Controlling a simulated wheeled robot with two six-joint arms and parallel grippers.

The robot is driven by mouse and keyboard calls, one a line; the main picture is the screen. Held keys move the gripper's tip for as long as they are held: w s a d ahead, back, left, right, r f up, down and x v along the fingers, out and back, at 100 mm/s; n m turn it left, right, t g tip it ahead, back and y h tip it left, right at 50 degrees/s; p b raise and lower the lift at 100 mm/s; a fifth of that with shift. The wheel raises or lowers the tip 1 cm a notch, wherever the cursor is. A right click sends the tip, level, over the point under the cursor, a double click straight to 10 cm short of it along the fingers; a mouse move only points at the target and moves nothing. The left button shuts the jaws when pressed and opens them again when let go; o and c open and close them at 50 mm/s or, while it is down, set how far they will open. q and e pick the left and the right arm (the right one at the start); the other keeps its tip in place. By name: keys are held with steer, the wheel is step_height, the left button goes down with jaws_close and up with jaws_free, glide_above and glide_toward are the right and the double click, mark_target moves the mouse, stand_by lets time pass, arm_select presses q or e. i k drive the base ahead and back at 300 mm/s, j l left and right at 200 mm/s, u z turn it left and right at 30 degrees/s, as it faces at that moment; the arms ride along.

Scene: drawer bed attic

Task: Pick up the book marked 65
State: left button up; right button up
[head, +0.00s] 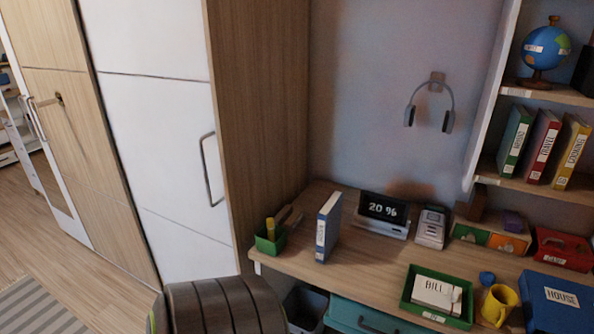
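A blue book (328,226) stands upright on the wooden desk (360,268), near its left end. It has a white label on its spine, and the writing on it is too small to read. Three more books stand upright on the shelf at the right: a green one (513,141), a red one (542,147) and a yellow one (571,152). Their spine labels seem to carry words. I cannot make out the number 65 on any book. Neither of my grippers shows in the head view.
A green tray (410,292), yellow mug (499,304) and blue box (556,305) stand farther right. A dark chair back (225,306) stands before the desk.

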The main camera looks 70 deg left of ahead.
mark_target(329, 217)
steer(key=u, duration=1.95)
steer(key=l, duration=0.1)
